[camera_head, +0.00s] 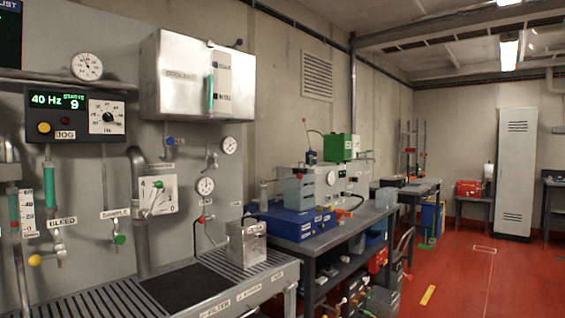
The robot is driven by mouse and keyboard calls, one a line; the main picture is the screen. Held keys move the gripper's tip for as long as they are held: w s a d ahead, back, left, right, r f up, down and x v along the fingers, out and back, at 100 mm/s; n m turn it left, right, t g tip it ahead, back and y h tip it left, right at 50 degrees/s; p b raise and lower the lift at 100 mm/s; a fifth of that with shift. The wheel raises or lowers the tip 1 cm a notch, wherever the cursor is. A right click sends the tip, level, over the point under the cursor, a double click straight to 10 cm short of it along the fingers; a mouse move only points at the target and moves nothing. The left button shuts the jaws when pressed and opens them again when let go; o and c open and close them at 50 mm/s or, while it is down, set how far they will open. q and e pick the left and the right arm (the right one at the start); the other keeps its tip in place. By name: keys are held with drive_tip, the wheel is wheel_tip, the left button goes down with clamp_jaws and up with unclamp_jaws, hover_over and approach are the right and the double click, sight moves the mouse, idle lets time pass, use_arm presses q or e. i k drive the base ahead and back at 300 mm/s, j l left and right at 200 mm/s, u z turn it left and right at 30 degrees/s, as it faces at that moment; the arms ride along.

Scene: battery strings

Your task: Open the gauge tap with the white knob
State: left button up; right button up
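Neither of my grippers is in view. On the grey wall panel, a small round gauge (229,145) sits below the steel box. A small tap (211,159) is just left of this gauge, and its knob looks pale grey or white. It is too small to tell whether the tap is open or shut. A second gauge (205,186) sits lower, with a red-knobbed tap (203,219) under it. A blue-knobbed tap (170,141) is further left.
A steel box (190,78) juts from the wall above the gauges. A metal canister (246,242) stands on the slatted bench (230,292) below. At left are a yellow-knobbed bleed tap (50,252), a green-knobbed sample tap (119,238) and thick pipes. The red floor (470,275) at right is open.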

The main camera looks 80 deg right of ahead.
sight(214, 157)
drive_tip(key=z, duration=2.3)
